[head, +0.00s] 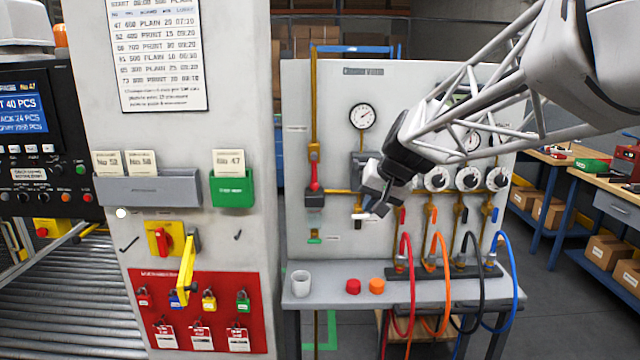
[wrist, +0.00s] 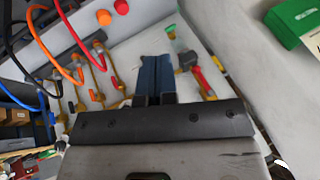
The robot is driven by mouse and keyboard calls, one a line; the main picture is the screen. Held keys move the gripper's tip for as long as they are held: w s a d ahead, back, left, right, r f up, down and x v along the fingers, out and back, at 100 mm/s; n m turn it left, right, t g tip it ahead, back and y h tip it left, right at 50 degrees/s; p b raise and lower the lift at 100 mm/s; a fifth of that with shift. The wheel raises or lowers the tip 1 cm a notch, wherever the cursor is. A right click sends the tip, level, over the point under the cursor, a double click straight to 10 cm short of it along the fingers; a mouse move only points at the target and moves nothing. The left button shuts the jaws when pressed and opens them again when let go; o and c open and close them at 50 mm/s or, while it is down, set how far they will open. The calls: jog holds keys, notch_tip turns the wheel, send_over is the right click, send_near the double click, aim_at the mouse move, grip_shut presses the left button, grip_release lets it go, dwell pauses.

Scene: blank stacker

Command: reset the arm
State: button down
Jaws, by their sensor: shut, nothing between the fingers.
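My gripper (head: 376,204) hangs in front of the pale pneumatic panel (head: 335,90), at the end of my arm reaching in from the upper right. Its fingers (wrist: 155,78) are together in the wrist view, with nothing between them. In the head view the fingertips are beside the yellow pipe and small valve at the panel's middle, above the shelf. I cannot tell from these views whether they touch the panel parts.
The shelf (head: 330,295) holds a white cup (head: 300,283), a red cap (head: 353,286), an orange cap (head: 377,286) and several looped hoses (head: 445,290). A grey pillar with card holders (head: 150,188) and padlocks stands left. Workbenches (head: 600,180) stand right.

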jog(key=s+d+f+h, duration=0.1)
jog(key=s+d+f, duration=0.1)
jog(key=s, duration=0.9)
jog(key=s+d+f+g+h, duration=0.1)
jog(key=s+f, duration=0.4)
jog(key=s, duration=0.7)
jog(key=s+d+f+g+h, duration=0.1)
jog(key=s+d+f, duration=0.3)
jog(key=s, duration=0.7)
jog(key=shift+s+d+n+h, duration=0.2)
jog(key=shift+n+h, duration=0.2)
jog(key=shift+h, duration=0.3)
